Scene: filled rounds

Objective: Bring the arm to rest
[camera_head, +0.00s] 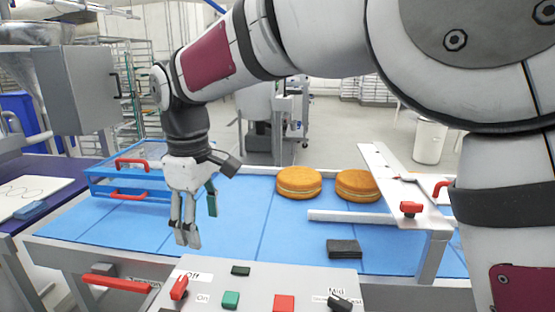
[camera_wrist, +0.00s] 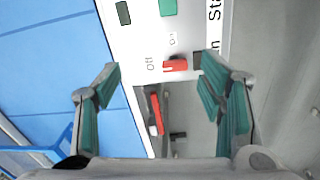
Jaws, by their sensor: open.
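My gripper (camera_head: 198,218) hangs at the end of my arm, pointing down, above the left part of the blue belt and near the left end of the control panel (camera_head: 262,291). In the wrist view my gripper (camera_wrist: 158,75) has its green-padded fingers spread wide with nothing between them. Beyond them the panel shows a red switch (camera_wrist: 175,65) beside "Off" and "On" labels. In the head view the same red switch (camera_head: 179,288) sits just below the fingertips.
Two round filled cakes (camera_head: 298,183) (camera_head: 358,186) lie on the blue belt (camera_head: 262,225) to the right. A white guide bar and raised plate (camera_head: 385,165) stand over the belt at right. A blue frame with red handles (camera_head: 130,180) stands behind my gripper at left.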

